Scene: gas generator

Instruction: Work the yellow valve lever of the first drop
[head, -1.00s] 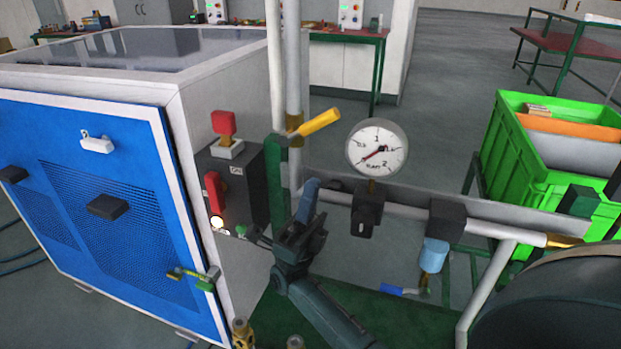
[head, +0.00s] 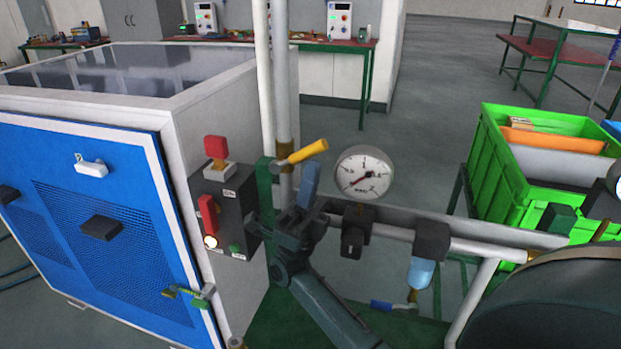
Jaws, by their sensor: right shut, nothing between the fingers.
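The yellow valve lever (head: 303,153) sticks out to the right and slightly up from a brass valve on the vertical grey pipe (head: 281,80), left of the pressure gauge (head: 363,173). My right gripper (head: 309,178) is shut and empty. Its blue fingers point up, just below the lever in the picture; I cannot tell whether they touch it. My right arm comes up from the bottom middle and hides part of the green post. My left gripper is not in view.
A blue and white cabinet (head: 95,215) with a dark switch box (head: 225,212) stands to the left. A horizontal pipe with a regulator (head: 355,232) and a blue-bowled filter (head: 421,270) runs to the right. A green crate (head: 500,190) stands farther right.

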